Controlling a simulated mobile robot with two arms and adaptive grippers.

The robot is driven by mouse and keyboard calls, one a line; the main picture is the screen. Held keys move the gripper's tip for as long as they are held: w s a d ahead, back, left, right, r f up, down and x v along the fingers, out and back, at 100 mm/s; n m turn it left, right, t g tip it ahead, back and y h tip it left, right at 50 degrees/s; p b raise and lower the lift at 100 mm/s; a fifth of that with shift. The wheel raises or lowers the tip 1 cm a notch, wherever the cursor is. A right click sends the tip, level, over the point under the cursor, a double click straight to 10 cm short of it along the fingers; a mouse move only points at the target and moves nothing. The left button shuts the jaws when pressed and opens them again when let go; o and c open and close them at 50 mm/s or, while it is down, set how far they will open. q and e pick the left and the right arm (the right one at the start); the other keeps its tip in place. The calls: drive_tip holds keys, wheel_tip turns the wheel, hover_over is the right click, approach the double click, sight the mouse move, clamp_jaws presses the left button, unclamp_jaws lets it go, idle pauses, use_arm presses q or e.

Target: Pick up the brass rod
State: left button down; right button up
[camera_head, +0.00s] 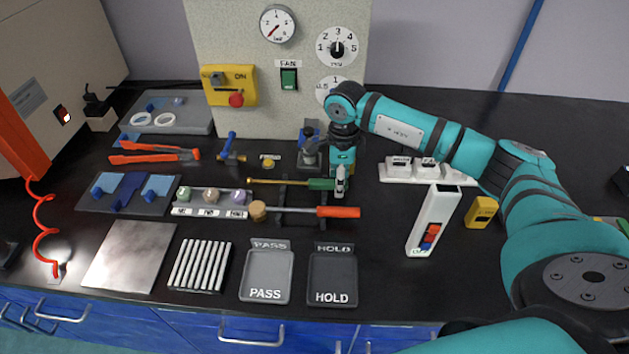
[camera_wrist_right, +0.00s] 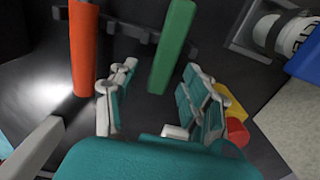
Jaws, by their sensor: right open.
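The brass rod (camera_head: 264,181) lies level across a dark rack, its thin brass shaft to the left and its green handle (camera_head: 321,184) to the right. My right gripper (camera_head: 341,182) points down at the right end of the green handle. In the right wrist view, the green handle (camera_wrist_right: 173,48) shows beyond and between the two open fingers (camera_wrist_right: 161,72), with no clear contact. The brass shaft is out of that view. My left gripper is not in view.
A second rod with an orange handle (camera_head: 338,212) lies parallel, close in front; it also shows in the wrist view (camera_wrist_right: 84,50). A white holder (camera_head: 433,222) stands to the right. PASS (camera_head: 265,275) and HOLD (camera_head: 332,278) trays lie in front. An instrument panel (camera_head: 235,45) rises behind.

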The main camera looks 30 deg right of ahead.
drive_tip(key=shift+f, duration=0.25)
clamp_jaws()
drive_tip(key=shift+r, duration=0.15)
